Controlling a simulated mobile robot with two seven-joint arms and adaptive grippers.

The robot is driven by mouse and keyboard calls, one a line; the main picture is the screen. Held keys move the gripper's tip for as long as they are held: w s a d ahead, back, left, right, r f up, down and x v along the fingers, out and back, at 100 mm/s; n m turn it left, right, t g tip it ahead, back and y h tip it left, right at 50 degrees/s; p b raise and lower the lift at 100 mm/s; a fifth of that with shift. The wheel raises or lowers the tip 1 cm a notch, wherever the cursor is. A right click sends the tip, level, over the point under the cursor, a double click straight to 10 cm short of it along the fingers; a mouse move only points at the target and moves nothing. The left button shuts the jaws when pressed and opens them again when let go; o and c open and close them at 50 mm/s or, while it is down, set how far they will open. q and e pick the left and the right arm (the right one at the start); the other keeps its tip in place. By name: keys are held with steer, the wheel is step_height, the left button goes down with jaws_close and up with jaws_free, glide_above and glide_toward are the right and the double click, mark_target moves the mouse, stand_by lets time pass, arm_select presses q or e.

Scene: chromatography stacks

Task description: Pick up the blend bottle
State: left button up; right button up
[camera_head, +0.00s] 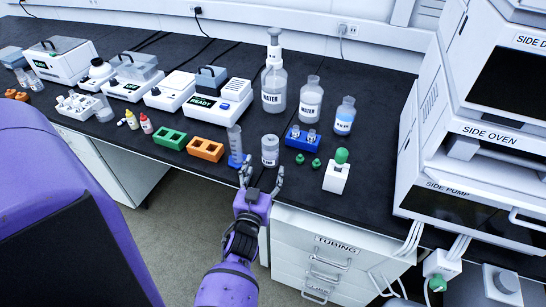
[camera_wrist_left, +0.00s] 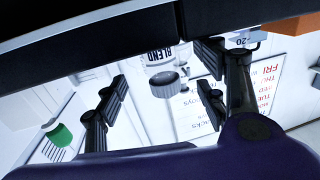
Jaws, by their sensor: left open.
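The blend bottle (camera_head: 270,151) is a small clear-white bottle standing upright near the front edge of the black bench. In the left wrist view its label reads BLEND (camera_wrist_left: 160,56), and its grey cap shows below the label. My left gripper (camera_head: 262,178) is open and empty at the bench's front edge, just in front of the bottle. In the left wrist view the bottle appears between the open fingers of my left gripper (camera_wrist_left: 160,80), with no visible grip on it. My right gripper is not in view.
A blue-based graduated cylinder (camera_head: 235,146) stands close left of the bottle. Water bottles (camera_head: 310,98) stand behind. A side oven stack (camera_head: 480,150) bounds the right.

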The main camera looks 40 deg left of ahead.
mark_target(268, 158)
arm_select(q)
steer(key=shift+w, duration=0.35)
steer(key=x, duration=0.6)
steer(key=shift+w+a+r+p, duration=0.15)
steer(key=shift+w+r+p, duration=0.1)
steer(key=shift+p, duration=0.1)
steer(key=shift+w+a+f, duration=0.15)
steer(key=shift+w+a, duration=0.05)
steer(key=shift+w, duration=0.1)
steer(key=c, duration=1.4)
